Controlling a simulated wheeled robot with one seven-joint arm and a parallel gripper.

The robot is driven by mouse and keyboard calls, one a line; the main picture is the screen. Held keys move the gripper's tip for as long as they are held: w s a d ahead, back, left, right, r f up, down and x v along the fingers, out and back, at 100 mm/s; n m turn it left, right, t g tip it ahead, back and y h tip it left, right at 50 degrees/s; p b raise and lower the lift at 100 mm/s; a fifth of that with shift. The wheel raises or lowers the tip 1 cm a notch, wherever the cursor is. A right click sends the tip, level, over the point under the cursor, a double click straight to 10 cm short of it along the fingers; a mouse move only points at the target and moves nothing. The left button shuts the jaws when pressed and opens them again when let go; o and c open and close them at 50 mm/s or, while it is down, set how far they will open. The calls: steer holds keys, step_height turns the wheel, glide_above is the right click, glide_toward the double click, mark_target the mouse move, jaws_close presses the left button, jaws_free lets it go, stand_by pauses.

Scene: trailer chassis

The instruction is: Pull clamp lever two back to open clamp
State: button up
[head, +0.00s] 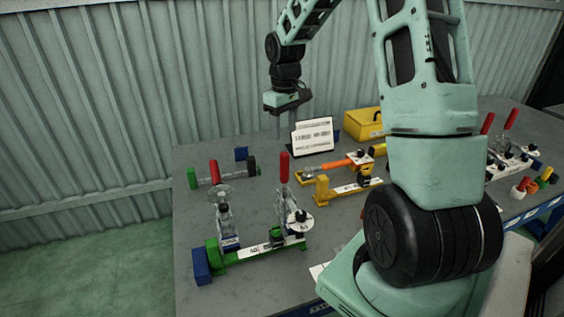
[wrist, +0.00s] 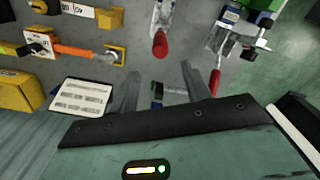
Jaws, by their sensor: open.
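Two clamps with red levers stand on a green fixture (head: 262,252). The right red lever (head: 285,167) points upright; it also shows in the wrist view (wrist: 160,44), beyond and roughly between the fingers. The left red lever (head: 213,172) also stands up and shows in the wrist view (wrist: 215,82), right of the right finger. I cannot tell from the labels which is lever two. My gripper (head: 292,130) is open and empty, pointing down above the back of the table, behind and above the right lever. Its spread fingers (wrist: 161,88) touch neither lever.
A white sign (head: 312,136) stands close to my gripper. A yellow box (head: 363,123) and an orange-handled clamp (head: 336,166) lie to the right. A small blue block (head: 241,154) sits at the back left. More red-levered clamps (head: 511,153) stand far right. A corrugated wall (head: 90,110) is behind.

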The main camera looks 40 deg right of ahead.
mark_target(285, 164)
step_height(285, 164, down, 13)
steer(key=shift+r+p, duration=0.2)
steer(key=shift+p, duration=0.75)
jaws_close()
